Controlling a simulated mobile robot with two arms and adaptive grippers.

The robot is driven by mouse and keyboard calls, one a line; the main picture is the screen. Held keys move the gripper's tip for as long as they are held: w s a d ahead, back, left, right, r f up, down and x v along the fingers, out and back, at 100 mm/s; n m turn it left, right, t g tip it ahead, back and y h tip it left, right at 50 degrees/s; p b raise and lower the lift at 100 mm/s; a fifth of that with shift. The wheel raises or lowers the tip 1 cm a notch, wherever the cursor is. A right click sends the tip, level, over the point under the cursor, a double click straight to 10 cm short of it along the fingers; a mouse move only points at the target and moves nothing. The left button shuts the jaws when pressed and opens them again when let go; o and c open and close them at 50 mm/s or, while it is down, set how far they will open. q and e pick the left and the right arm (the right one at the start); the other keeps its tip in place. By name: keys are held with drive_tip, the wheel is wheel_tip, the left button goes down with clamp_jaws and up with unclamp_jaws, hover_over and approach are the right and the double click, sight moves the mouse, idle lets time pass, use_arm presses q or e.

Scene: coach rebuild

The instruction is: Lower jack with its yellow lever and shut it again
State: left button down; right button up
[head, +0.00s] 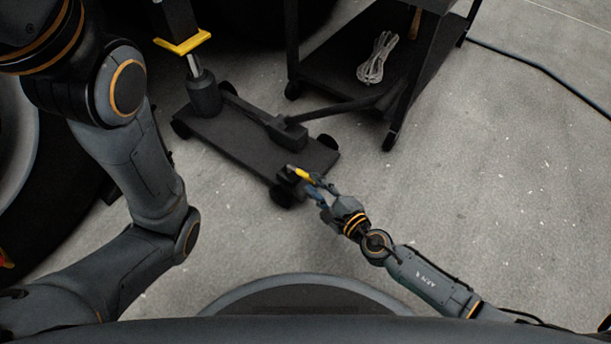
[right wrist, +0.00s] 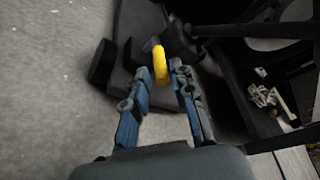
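The jack is a dark wheeled base (head: 240,145) with an upright post and silver rod at its left end. A yellow bracket (head: 184,43) sits on the post. Its short yellow lever (head: 299,172) sticks out at the base's near right end. My right gripper (head: 316,188) is at the lever's end. In the right wrist view, the lever (right wrist: 160,64) lies between the two blue-grey fingertips (right wrist: 160,78), with a narrow gap seeming to show on each side, so the fingers look open around it. My left arm crosses the left side; its gripper is out of view.
A black cart (head: 340,65) with a coiled grey rope (head: 377,58) on its lower shelf stands behind the jack. A dark cable (head: 545,75) runs over the floor at upper right. A tyre (head: 60,200) is at left.

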sight(310, 180)
drive_tip(key=x, duration=0.5)
drive_tip(key=shift+b, duration=0.4)
clamp_jaws()
